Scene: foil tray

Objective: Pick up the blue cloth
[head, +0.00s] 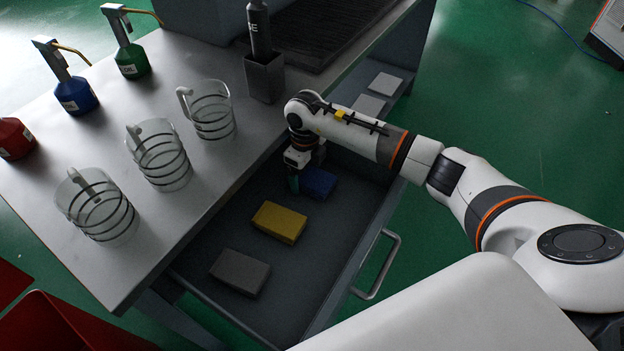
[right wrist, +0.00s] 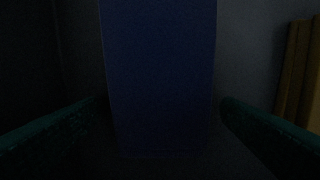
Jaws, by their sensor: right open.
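The blue cloth (head: 319,183) is a folded block lying in the open drawer, at the end under my right arm. My right gripper (head: 296,184) is down in the drawer at its left side and hides part of it. In the right wrist view the blue cloth (right wrist: 160,75) fills the middle. The two green fingers of my right gripper (right wrist: 163,112) stand open, one on each side of it. Whether they touch it cannot be told in the dark picture. My left gripper is not in view.
A yellow cloth (head: 279,222) and a grey cloth (head: 239,272) lie in the same drawer (head: 330,240), whose handle (head: 378,265) faces right. Glass jugs (head: 208,112), pump bottles (head: 76,95) and a metal holder (head: 264,78) stand on the table (head: 196,184) beside it.

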